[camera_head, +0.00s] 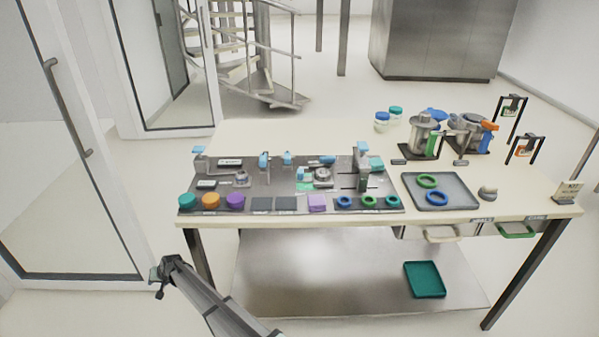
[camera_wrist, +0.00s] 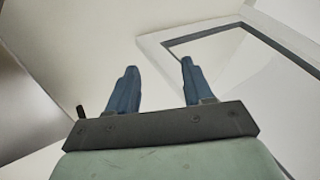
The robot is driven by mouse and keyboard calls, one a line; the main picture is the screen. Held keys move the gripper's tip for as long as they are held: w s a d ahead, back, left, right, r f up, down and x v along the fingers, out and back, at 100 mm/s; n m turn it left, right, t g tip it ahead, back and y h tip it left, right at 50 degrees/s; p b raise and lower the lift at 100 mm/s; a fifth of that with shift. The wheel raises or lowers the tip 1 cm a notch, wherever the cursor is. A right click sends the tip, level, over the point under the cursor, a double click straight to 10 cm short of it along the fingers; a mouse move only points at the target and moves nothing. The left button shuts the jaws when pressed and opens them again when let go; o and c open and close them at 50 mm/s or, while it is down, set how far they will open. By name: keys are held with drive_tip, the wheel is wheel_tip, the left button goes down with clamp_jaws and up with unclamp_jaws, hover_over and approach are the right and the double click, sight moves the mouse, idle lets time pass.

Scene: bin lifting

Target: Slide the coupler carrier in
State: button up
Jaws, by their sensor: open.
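A dark work panel (camera_head: 250,178) lies on the table and carries small metal fixtures with blue and teal parts. An upright metal fixture with a teal block (camera_head: 375,164) stands at its right part, beside thin slots. Which part is the coupler carrier I cannot tell at this size. My gripper (camera_wrist: 158,66) is open and empty in the wrist view, its two blue fingers apart, with only pale surfaces and a dark-edged frame beyond. In the head view my arm ends at the lower left, in front of the table and apart from the panel.
Teal, orange and purple knobs line the panel's front left. A grey tray (camera_head: 462,202) holds green and blue rings. Metal pots (camera_head: 422,134) and small black stands are at the back right. The table's back left is clear.

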drive_tip(key=w+a+r+m+t, duration=0.1)
drive_tip(key=w+r+t, duration=0.1)
drive_tip(key=r, duration=0.9)
drive_tip(key=w+a+r+m+t+h, duration=0.1)
drive_tip(key=w+a+r+m+t, duration=0.1)
drive_tip(key=r, duration=0.8)
drive_tip(key=w+a+r+m+t, duration=0.1)
drive_tip(key=w+r+t, duration=0.1)
drive_tip(key=r, duration=0.9)
drive_tip(key=w+d+r+m+t+h, duration=0.1)
drive_tip(key=w+d+r+m, duration=0.1)
drive_tip(key=r, duration=0.6)
drive_tip(key=w+d+r+m+t+h, duration=0.1)
drive_tip(key=d+r, duration=0.2)
drive_tip(key=r, duration=0.5)
drive_tip(key=w+d+r+m+h, duration=0.1)
drive_tip(key=w+d+r+h, duration=0.3)
drive_tip(key=d, duration=0.6)
drive_tip(key=r+n+g, duration=0.2)
drive_tip(key=n+g, duration=0.3)
drive_tip(key=g, duration=0.6)
hover_over(301, 170)
wheel_tip(301, 170, down, 14)
drive_tip(key=shift+s+a+r, duration=0.1)
drive_tip(key=shift+r, duration=0.15)
